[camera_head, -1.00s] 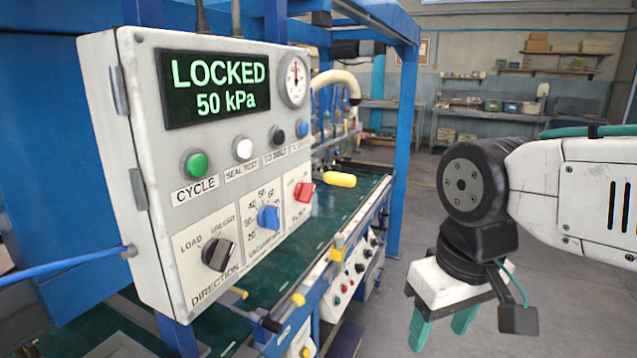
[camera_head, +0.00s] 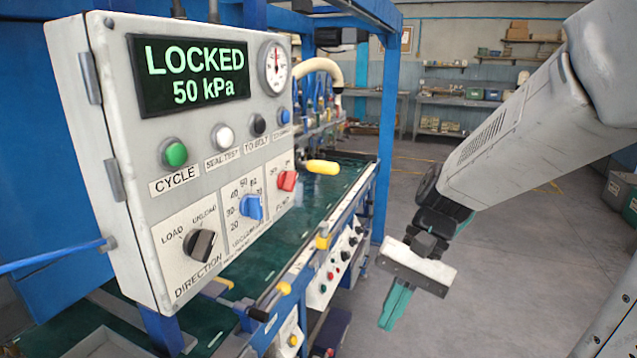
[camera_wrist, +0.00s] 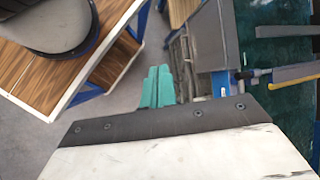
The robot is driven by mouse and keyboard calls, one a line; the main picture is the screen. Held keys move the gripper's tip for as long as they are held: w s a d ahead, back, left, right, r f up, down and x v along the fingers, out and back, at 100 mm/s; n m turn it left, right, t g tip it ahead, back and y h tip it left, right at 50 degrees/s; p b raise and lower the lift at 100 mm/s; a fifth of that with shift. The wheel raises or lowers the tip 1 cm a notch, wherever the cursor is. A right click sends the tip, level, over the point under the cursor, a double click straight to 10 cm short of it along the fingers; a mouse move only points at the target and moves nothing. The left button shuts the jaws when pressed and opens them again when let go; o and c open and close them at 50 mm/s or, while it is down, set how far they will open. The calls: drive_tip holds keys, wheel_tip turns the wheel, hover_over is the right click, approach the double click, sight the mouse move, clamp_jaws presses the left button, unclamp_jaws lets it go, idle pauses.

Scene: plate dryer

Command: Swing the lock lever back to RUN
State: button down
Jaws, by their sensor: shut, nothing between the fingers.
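The control box (camera_head: 190,130) stands at the left with its display (camera_head: 193,75) reading "LOCKED 50 kPa". A yellow-handled lever (camera_head: 323,167) sticks out sideways at the right edge of the box; I take it for the lock lever, though no RUN label is readable. My gripper (camera_head: 394,307) hangs to the right of and below that lever, well apart from it and nearer the camera. Its teal fingers are shut together with nothing between them. They also show side by side in the wrist view (camera_wrist: 157,86). The lever is not identifiable in the wrist view.
The box carries several buttons, a black direction knob (camera_head: 200,245), a blue knob (camera_head: 251,207), a red switch (camera_head: 288,180) and a gauge (camera_head: 274,68). A green conveyor bed (camera_head: 290,235) lies behind it. A blue post (camera_head: 388,130) stands beyond the lever. Open floor lies behind my gripper.

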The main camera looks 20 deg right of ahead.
drive_tip(key=w+d+r+m+t+y, duration=0.2)
drive_tip(key=w+d+m+t+y, duration=0.2)
drive_tip(key=w+m+t, duration=0.4)
drive_tip(key=w+d+r+m+t+y, duration=0.2)
drive_tip(key=w+d+m+t+y, duration=0.2)
drive_tip(key=w, duration=0.9)
drive_tip(key=d+m+t, duration=0.2)
drive_tip(key=m+t, duration=0.2)
drive_tip(key=m, duration=0.1)
drive_tip(key=shift+d+r, duration=0.25)
drive_tip(key=shift+d, duration=0.15)
drive_tip(key=shift+w+a, duration=0.1)
drive_tip(key=shift+w, duration=0.1)
approach(306, 166)
drive_tip(key=shift+w+a+f, duration=0.4)
drive_tip(key=shift+w+a, duration=0.05)
drive_tip(key=shift+w, duration=0.3)
drive_tip(key=shift+w+a+f, duration=0.4)
drive_tip(key=shift+w+a, duration=0.05)
drive_tip(key=shift+w, duration=0.35)
